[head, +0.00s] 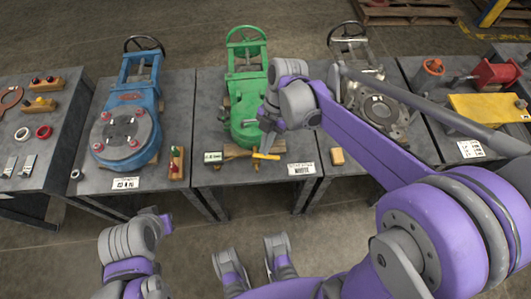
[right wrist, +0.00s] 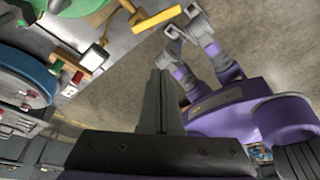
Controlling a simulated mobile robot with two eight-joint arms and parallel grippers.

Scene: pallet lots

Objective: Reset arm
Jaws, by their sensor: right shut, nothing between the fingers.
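My right gripper (head: 266,140) hangs over the front of the middle table, close to the green valve (head: 247,85). In the right wrist view its two dark fingers (right wrist: 160,100) lie together, shut with nothing between them. A yellow-handled tool (head: 265,156) lies just below the fingertips in the head view; I cannot tell the exact gap. My left gripper (head: 163,222) is low at the lower left, in front of the tables and away from the objects. Its fingers are small and partly hidden, so their opening is unclear.
A blue valve (head: 128,115) stands on the table to the left, a grey metal valve (head: 372,95) to the right. A red vise (head: 495,73) and yellow plate (head: 488,107) are at far right. White labels (head: 301,169) line the front edges. The floor in front is clear.

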